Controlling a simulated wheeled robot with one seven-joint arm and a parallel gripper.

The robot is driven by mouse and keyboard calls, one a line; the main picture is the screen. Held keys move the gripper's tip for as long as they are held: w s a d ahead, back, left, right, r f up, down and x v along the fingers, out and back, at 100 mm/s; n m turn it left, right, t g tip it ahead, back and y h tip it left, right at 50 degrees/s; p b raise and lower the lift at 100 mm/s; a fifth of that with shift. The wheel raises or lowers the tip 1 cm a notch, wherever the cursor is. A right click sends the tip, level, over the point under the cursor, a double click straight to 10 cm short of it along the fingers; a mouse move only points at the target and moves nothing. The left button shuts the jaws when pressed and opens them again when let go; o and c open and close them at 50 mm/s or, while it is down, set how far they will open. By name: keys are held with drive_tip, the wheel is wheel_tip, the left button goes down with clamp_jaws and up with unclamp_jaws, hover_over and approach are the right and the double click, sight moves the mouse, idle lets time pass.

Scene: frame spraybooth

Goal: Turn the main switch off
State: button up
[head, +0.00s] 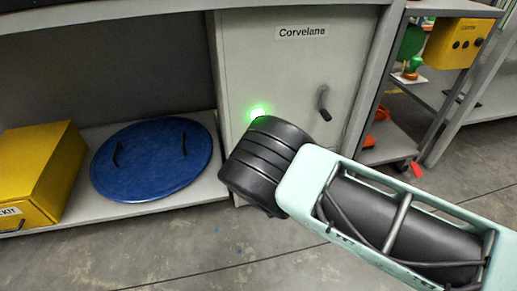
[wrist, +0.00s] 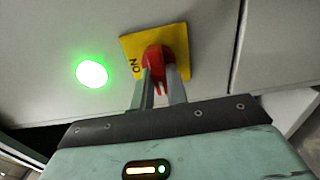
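The main switch is a red handle (wrist: 157,58) on a yellow plate (wrist: 130,44) marked "ON", on a pale grey cabinet front in the wrist view. The "ON" mark is at the plate's lower left and appears turned. My gripper (wrist: 159,80) has one finger on each side of the red handle, and red fills the narrow gap between the fingertips. A green lamp (wrist: 91,73) glows left of the switch. It also glows in the head view (head: 257,112), where my arm hides the switch and my fingers.
The cabinet (head: 265,65), labelled "Corvelane", has a dark door handle (head: 323,102). A blue round lid (head: 150,160) and a yellow box (head: 45,165) sit on the low shelf at left. A shelf unit with a yellow button box (head: 462,43) stands at right. Grey floor (head: 215,255) is open in front.

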drive_tip(key=o, duration=0.4)
drive_tip(key=shift+c, duration=0.2)
drive_tip(key=p+v, duration=0.5)
drive_tip(key=v, duration=1.2)
drive_tip(key=shift+s, duration=0.25)
